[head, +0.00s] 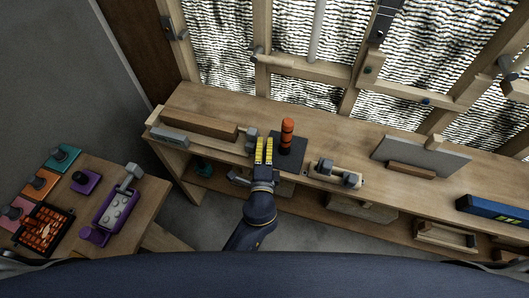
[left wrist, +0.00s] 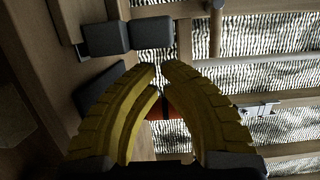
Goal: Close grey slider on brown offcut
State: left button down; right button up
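The brown offcut (head: 200,124) is a long wooden block lying at the left end of the workbench. A grey slider (head: 251,134) is at its right end; how far it is slid cannot be told. In the left wrist view two dark grey blocks (left wrist: 106,39), which look like the slider, sit side by side at upper left beside a wooden piece. My left gripper (head: 264,144) has yellow fingers just right of the slider, apart from it in the wrist view. Its fingertips (left wrist: 161,66) nearly meet, with nothing visible between them. My right gripper is out of view.
An orange-and-black cylinder (head: 287,132) stands on a dark plate (head: 291,153) close right of the gripper. A grey bar (head: 169,136) lies before the offcut. A cream-and-grey tool (head: 337,174) lies further right. The workbench (head: 230,102) is bare behind the offcut.

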aim_at(252, 138)
pick_arm(q)
jog(key=shift+w, duration=0.85)
jog(key=a, duration=0.2)
jog(key=w+a, duration=0.1)
jog(key=a, duration=0.1)
jog(key=w+a, duration=0.1)
jog(key=a, duration=0.1)
jog(key=shift+a, duration=0.3)
jog(key=shift+s, duration=0.1)
